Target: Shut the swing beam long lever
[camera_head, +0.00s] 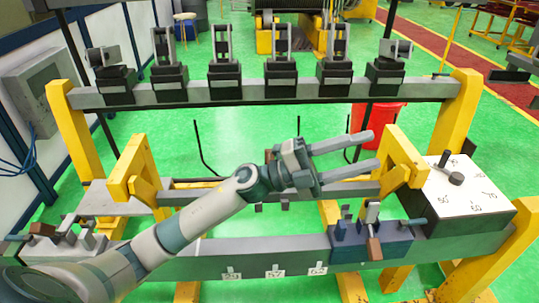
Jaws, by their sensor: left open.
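My left gripper (372,152) is open and empty, its two grey fingers pointing right. It hangs over the middle of the frame, in front of the right yellow bracket (403,150) in the picture. A grey inner beam (225,184), perhaps the swing beam, runs between two yellow brackets, partly behind my left arm. I cannot tell which part is the long lever. My right gripper is not in view.
A rear beam (200,97) carries several upright black clamps. A white-topped box (455,193) with a black knob (456,178) stands at the right. Another clamp (75,236) is at the front left. A red bin (385,119) stands behind on the green floor.

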